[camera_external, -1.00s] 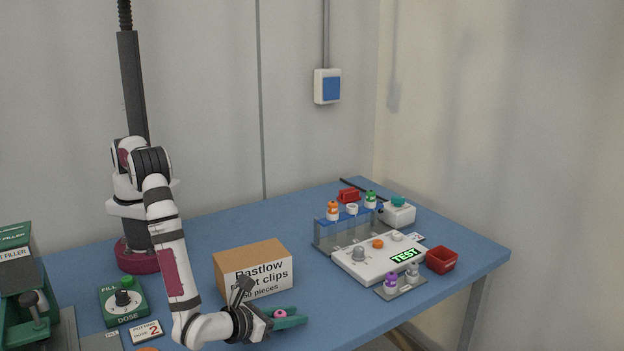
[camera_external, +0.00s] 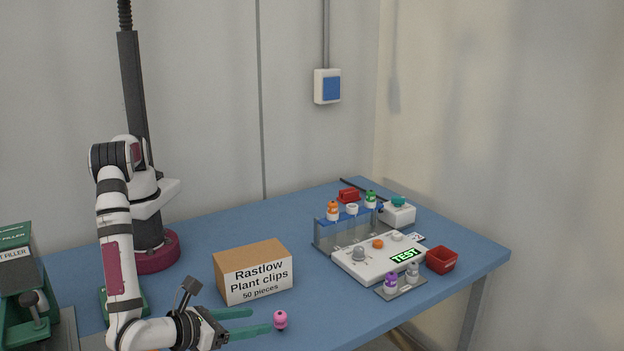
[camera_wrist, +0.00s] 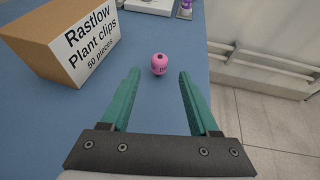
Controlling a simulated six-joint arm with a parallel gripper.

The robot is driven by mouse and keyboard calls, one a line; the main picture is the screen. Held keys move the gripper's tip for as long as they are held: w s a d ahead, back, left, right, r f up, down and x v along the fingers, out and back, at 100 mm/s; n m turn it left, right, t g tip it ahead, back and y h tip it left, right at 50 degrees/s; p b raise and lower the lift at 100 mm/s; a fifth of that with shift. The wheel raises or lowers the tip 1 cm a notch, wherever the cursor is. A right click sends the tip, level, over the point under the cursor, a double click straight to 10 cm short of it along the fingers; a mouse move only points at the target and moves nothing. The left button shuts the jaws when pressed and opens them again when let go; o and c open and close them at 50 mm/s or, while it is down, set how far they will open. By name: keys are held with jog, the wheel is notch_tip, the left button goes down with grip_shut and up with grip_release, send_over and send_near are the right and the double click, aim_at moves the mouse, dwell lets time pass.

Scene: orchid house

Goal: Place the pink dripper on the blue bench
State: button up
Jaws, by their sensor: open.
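The pink dripper (camera_external: 280,320) stands on the blue bench (camera_external: 330,305), in front of the cardboard box near the bench's front edge. In the wrist view the dripper (camera_wrist: 160,64) is upright, just beyond the green fingertips and between their lines, with nothing touching it. My gripper (camera_external: 262,321) is open and empty, low over the bench to the left of the dripper. Its two green fingers also show in the wrist view (camera_wrist: 160,74), spread wide apart.
A cardboard box of plant clips (camera_external: 253,272) stands close behind my gripper. Farther right are a white test unit (camera_external: 375,262), a rack with drippers (camera_external: 340,236), a small grey holder (camera_external: 402,287) and a red bin (camera_external: 441,260). The bench edge lies close on the right in the wrist view.

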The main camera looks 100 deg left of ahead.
jog(key=shift+s+d+r, duration=0.2)
jog(key=shift+d+r, duration=0.1)
jog(key=s+a+r+n+g+h, duration=0.3)
jog(key=a+r+n+g, duration=0.5)
jog(key=a+r, duration=0.85)
jog(key=s+a+n+h, duration=0.2)
jog(key=s+a+n, duration=0.1)
jog(key=s, duration=0.4)
jog(key=s+a+n+h, duration=0.2)
jog(key=s+a+n, duration=0.2)
jog(key=s, duration=0.3)
jog(key=s+a+r+n+h, duration=0.1)
jog(key=s+a+n+h, duration=0.1)
jog(key=s+a+n, duration=0.2)
jog(key=s, duration=0.3)
jog(key=shift+s+n, duration=0.15)
jog(key=shift+n, duration=0.25)
